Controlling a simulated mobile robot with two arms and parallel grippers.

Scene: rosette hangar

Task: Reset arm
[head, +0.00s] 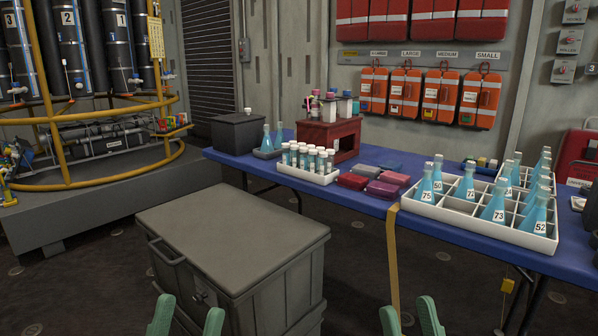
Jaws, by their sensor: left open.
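My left gripper (187,317) shows at the bottom edge of the head view, in front of the grey chest. Its two green fingertips are apart with nothing between them. My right gripper (411,317) is at the bottom edge, right of the middle, below the blue table. Its green fingertips are also apart, with nothing seen between them. Only the finger ends show; the rest of both grippers and both arms is out of view.
A grey lidded chest (230,237) stands close ahead. Behind it a blue table (375,204) carries a white divided crate (470,208) of numbered flasks, a vial rack (309,174) and a dark box (237,133). A yellow strip (393,260) hangs off its front edge.

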